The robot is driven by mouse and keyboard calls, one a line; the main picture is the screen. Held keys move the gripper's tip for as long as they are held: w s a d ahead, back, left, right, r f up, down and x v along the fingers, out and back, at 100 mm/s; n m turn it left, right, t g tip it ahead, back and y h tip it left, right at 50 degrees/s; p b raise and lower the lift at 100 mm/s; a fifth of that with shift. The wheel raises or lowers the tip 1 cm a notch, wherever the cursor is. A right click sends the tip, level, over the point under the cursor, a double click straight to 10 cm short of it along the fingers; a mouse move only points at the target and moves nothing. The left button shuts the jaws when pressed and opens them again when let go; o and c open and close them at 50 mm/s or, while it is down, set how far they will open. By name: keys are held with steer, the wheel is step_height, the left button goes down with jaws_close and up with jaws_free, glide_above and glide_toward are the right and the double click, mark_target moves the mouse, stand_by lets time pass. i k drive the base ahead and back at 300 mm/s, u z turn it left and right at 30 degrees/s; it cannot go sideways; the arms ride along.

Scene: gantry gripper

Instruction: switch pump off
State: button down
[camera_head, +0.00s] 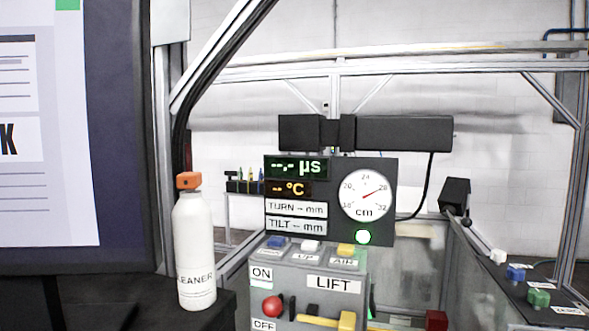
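A grey control box (300,273) stands at the lower middle. A red ball knob (272,306) sits on its front between an ON label (261,274) and an OFF label (263,325), nearer OFF. Right of it is a LIFT label (334,284) above a yellow-ended lever (347,320). Blue (276,242), white (311,246) and yellow (346,249) buttons line the top edge. I cannot read the word pump on any control. My gripper is not in view.
A white cleaner bottle (194,245) with orange cap stands left. At right, a dark panel (510,285) holds white, blue and green knobs. Metal frames surround this.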

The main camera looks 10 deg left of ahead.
mark_target(372, 314)
steer(key=u, duration=1.8)
steer(key=k, duration=0.8)
steer(key=z, duration=0.95)
steer(key=i, duration=0.5)
